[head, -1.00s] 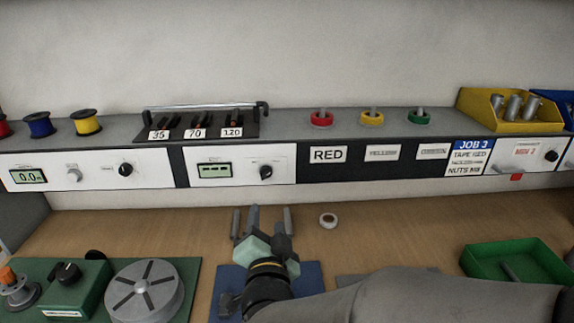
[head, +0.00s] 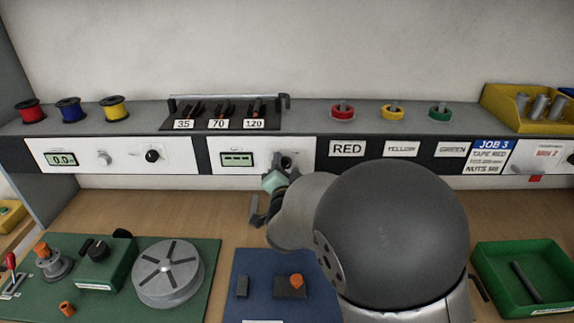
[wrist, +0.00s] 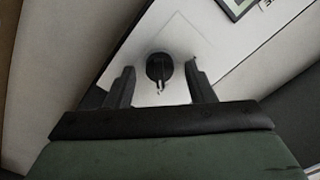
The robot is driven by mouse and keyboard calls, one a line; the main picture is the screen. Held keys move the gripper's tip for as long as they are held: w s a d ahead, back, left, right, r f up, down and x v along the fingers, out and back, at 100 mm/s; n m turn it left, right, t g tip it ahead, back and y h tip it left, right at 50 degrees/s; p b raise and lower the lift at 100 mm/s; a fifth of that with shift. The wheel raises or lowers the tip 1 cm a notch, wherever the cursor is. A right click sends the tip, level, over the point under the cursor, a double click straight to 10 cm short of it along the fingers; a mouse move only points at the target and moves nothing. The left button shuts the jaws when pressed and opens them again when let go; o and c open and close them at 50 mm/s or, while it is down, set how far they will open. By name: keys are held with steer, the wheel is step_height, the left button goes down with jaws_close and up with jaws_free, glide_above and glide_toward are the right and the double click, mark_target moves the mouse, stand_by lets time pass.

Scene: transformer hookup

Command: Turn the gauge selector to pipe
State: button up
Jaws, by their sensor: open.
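The gauge selector is a black round knob (head: 287,163) on the white panel with the small dashed display (head: 237,159). My gripper (head: 279,174) is at this panel in the head view, and partly covers the knob there. In the wrist view the knob (wrist: 159,67) sits between the two open fingers of my gripper (wrist: 161,82), with a gap on each side. A small light pointer mark on the knob faces down in that picture. The lettering around the knob is hidden or too small to read.
A second white panel (head: 110,160) with its own black knob is to the left. A rack with cards 35, 70 and 120 (head: 222,113) stands on the shelf above. Below are a green station (head: 205,270), a blue mat (head: 245,290) and a green tray (head: 480,262).

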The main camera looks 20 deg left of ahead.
steer(key=c, duration=0.9)
steer(key=shift+c, duration=0.2)
steer(key=shift+f+n+b, duration=0.1)
steer(key=shift+n+b, duration=0.3)
steer(key=shift+b, duration=0.1)
steer(key=shift+n+b, duration=0.85)
steer(key=shift+n, duration=0.25)
steer(key=n+b, duration=0.2)
steer(key=n, duration=0.3)
steer(key=shift+a, duration=0.1)
steer(key=n, duration=0.5)
steer(key=shift+n, duration=0.4)
steer(key=shift+a+n+p, duration=0.1)
steer(key=shift+n+p, duration=0.3)
steer(key=shift+n, duration=1.6)
